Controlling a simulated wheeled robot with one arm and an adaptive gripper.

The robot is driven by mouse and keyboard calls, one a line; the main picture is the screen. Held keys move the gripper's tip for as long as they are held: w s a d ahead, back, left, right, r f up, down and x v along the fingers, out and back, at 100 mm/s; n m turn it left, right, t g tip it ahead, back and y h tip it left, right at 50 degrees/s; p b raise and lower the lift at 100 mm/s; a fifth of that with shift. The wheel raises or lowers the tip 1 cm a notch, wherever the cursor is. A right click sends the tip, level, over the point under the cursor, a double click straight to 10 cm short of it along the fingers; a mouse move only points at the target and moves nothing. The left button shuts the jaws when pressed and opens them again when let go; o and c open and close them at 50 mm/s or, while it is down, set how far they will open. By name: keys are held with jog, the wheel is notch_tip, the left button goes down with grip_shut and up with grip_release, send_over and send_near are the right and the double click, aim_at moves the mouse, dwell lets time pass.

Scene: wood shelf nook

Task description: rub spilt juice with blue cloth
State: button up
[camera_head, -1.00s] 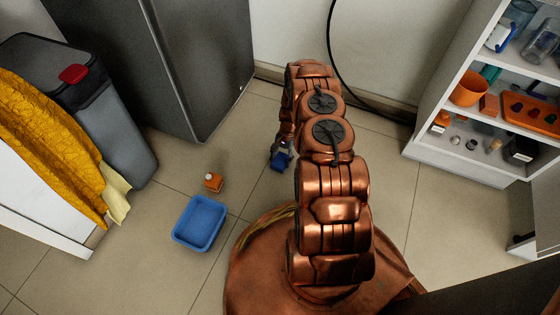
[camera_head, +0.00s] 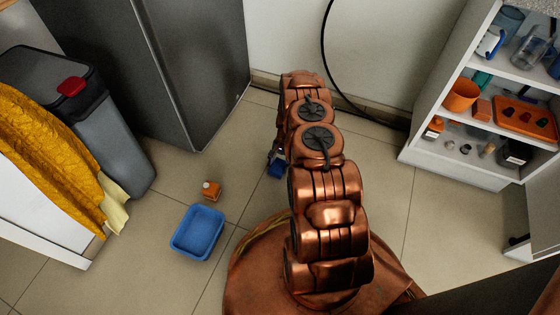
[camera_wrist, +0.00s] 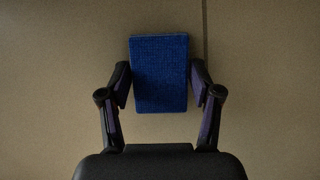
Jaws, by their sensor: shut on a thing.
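My gripper (camera_wrist: 160,85) is shut on the blue cloth (camera_wrist: 160,60), a flat rectangular block in the wrist view with a finger on each side. In the head view the gripper (camera_head: 277,160) is low near the floor beyond my arm, and a small part of the blue cloth (camera_head: 276,170) shows below it. My arm hides part of both. I cannot tell whether the cloth touches the floor.
A grey bin (camera_head: 100,120), a dark grey cabinet (camera_head: 180,75) and a white shelf (camera_head: 450,165) surround the space. A black cable (camera_head: 328,60) runs along the wall.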

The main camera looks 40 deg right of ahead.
jog(key=shift+s+a+f, duration=0.25)
jog(key=shift+s+a, duration=0.45)
jog(key=shift+a, duration=0.3)
jog(key=shift+p, duration=0.3)
jog(key=shift+w+d+r+p, duration=0.1)
jog(key=shift+r+p, duration=0.45)
jog(key=shift+r, duration=0.75)
jog(key=shift+w+d+r+p, duration=0.1)
jog(key=shift+r+p, duration=0.45)
jog(key=shift+r, duration=1.25)
jog(key=shift+r+p, duration=0.8)
jog(key=shift+r, duration=0.7)
